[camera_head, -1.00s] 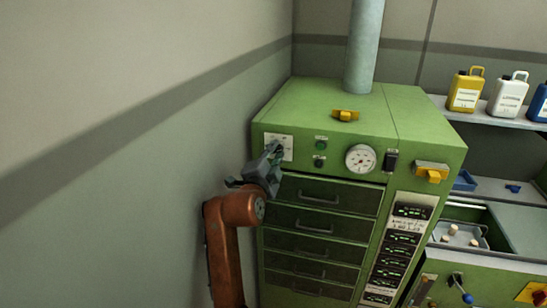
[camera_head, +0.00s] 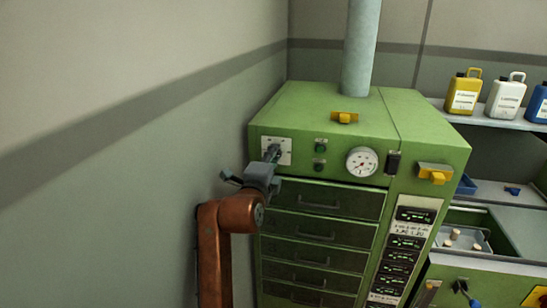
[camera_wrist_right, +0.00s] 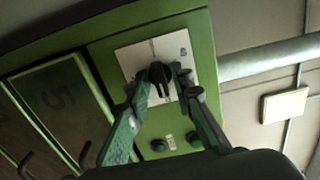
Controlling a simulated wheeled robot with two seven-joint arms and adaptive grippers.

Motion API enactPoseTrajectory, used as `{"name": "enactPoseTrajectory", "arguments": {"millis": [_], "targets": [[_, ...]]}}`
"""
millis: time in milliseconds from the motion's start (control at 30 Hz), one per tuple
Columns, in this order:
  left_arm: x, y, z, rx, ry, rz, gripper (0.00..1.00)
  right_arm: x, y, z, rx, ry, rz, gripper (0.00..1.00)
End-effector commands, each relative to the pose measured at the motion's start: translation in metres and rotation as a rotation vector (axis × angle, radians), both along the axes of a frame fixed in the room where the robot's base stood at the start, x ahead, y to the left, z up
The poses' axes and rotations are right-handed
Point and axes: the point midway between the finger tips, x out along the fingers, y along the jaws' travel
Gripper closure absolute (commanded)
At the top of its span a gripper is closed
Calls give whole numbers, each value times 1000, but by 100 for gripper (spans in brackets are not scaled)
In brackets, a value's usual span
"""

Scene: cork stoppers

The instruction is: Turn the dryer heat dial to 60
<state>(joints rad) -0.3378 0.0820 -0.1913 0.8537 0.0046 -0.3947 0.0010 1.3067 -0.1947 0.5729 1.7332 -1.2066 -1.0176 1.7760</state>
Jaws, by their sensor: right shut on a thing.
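The green dryer (camera_head: 330,105) stands by the wall, with a white dial plate (camera_head: 285,144) at the upper left of its front. The heat dial is a black knob (camera_wrist_right: 162,74) on this plate in the right wrist view. My right gripper (camera_head: 273,152) reaches up to the plate from below left. In the right wrist view its fingers (camera_wrist_right: 171,78) are shut on the knob, one at each side. The fingers cover part of the knob and plate, and the scale marks are too small to read. My left gripper is not in view.
Right of the plate are two buttons (camera_head: 320,166) and a round gauge (camera_head: 362,161). Drawers (camera_head: 322,200) lie below. The wall (camera_head: 130,190) is close on the left. Jugs (camera_head: 463,92) stand on a shelf at the right.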

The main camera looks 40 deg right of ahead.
Motion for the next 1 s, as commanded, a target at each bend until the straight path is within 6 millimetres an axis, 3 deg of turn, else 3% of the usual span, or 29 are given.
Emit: {"name": "enactPoseTrajectory", "arguments": {"millis": [233, 267, 333, 667, 1000], "targets": [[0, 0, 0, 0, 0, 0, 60, 1, 1, -3, 5, 4, 3, 100], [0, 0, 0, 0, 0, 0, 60, 1, 1, -3, 4, 5, 3, 78], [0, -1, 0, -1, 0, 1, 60, 1, 1, -3, 3, 4, 2, 73], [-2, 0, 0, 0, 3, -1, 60, -2, 2, -1, 2, 1, 0, 72], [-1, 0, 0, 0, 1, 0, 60, -38, 47, -2, 2, 2, 4, 72]]}}
